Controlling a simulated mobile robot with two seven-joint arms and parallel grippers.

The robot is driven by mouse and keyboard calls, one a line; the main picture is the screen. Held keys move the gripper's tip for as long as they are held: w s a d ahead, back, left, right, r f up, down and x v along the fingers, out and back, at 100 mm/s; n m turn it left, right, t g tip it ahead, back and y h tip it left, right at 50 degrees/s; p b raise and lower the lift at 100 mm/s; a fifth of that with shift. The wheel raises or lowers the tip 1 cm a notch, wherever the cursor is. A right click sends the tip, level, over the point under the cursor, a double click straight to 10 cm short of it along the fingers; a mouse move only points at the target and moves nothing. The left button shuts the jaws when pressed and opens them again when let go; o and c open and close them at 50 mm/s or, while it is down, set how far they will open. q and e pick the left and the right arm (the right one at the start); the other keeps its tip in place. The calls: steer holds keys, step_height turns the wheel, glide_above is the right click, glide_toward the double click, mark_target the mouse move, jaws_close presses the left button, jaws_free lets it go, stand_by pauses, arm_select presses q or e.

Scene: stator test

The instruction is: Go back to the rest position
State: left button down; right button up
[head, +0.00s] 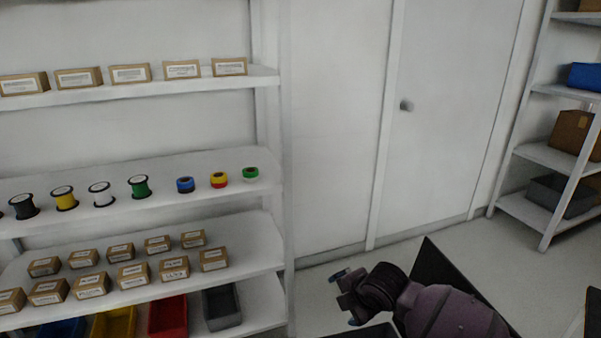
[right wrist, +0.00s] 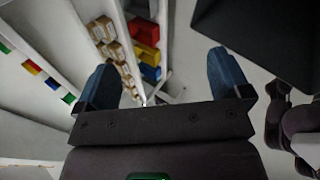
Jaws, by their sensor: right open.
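My right gripper (head: 346,297) shows low in the head view, in front of the shelf unit and to the right of it, with its arm coming in from the lower right. In the right wrist view its two blue fingertips (right wrist: 165,76) stand wide apart with nothing between them. It is open and empty, apart from the shelves. My left gripper is in neither view.
A white shelf unit (head: 240,190) on the left holds boxes (head: 183,69), wire spools (head: 139,187), tape rolls (head: 219,180) and coloured bins (head: 168,317). A closed door (head: 440,130) is behind. Another rack (head: 548,157) stands at right.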

steer(key=s+d+r+m+t+y+p, duration=0.25)
steer(key=s+m+t, duration=0.55)
steer(key=m, duration=0.8)
steer(key=s+d+f+m+g+h, duration=0.1)
steer(key=s+d+f+m+h, duration=0.1)
steer(key=s, duration=0.6)
steer(key=s+d+f+m+g+h, duration=0.1)
steer(key=s+d+f+m+h, duration=0.1)
steer(key=s+d+f, duration=0.3)
steer(key=s+d+f+m+g+h, duration=0.1)
steer(key=s+d+f+m+h, duration=0.1)
steer(key=s+d, duration=0.5)
steer(key=s+f+m, duration=0.1)
steer(key=s, duration=0.5)
steer(key=shift+s+f+p, duration=0.15)
steer(key=shift+f+p, duration=0.1)
steer(key=shift+p, duration=0.15)
steer(key=shift+c, duration=0.3)
